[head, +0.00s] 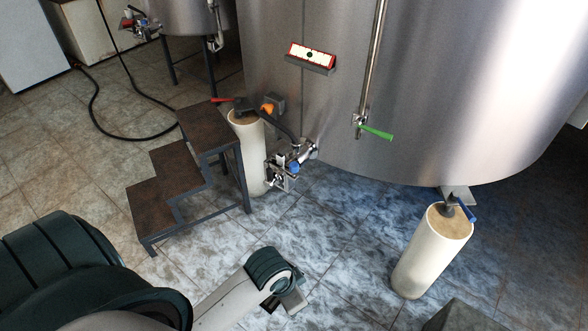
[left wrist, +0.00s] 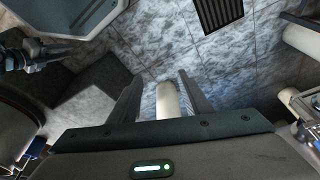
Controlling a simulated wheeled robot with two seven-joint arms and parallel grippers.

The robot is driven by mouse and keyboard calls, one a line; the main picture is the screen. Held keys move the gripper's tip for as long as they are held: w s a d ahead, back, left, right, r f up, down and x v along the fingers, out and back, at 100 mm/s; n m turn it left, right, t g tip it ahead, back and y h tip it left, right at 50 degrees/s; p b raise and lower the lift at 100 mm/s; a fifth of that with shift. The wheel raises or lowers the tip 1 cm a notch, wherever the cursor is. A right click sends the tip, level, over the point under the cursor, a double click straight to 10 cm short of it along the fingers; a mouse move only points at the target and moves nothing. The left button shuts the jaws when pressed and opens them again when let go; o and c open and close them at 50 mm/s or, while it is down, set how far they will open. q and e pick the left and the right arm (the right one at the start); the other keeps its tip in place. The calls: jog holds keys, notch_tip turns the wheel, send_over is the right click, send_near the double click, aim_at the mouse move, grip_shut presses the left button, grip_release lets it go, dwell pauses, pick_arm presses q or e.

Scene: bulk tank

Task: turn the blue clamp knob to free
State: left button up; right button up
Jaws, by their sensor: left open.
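The blue clamp knob (head: 294,168) is a small blue part on a shiny metal valve fitting (head: 283,174), low on the big steel tank. My left gripper (head: 293,302) is in front of and below the fitting in the head view, apart from it. In the left wrist view its two fingers (left wrist: 160,97) are spread with nothing held. A pale cylinder shows beyond and between them. Metal fittings (left wrist: 297,105) show at the right edge of that view, but I cannot tell the knob there. My right gripper is not in view.
The tank (head: 420,90) stands on pale round legs, one at right (head: 425,255). A dark step stool (head: 165,165) stands left of the fitting. A green lever (head: 377,132) hangs on a pipe. A drain grate (left wrist: 219,12) lies on the floor. Tiled floor before the fitting is clear.

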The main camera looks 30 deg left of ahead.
pick_arm(q)
jog(key=w+a+r+m+g, duration=0.1)
jog(key=w+m, duration=0.2)
jog(key=w, duration=0.8)
notch_tip(320, 180, up, 25)
jog(key=m+g+y, duration=0.1)
jog(key=m+g, duration=0.1)
send_over(294, 164)
jog(key=shift+s+f, duration=0.1)
jog(key=shift+f, duration=0.1)
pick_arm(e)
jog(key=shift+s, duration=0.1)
pick_arm(q)
jog(key=shift+n, duration=0.3)
notch_tip(294, 164, down, 16)
jog(key=shift+r+p, duration=0.1)
jog(key=shift+p, duration=1.1)
jog(key=shift+f, duration=0.65)
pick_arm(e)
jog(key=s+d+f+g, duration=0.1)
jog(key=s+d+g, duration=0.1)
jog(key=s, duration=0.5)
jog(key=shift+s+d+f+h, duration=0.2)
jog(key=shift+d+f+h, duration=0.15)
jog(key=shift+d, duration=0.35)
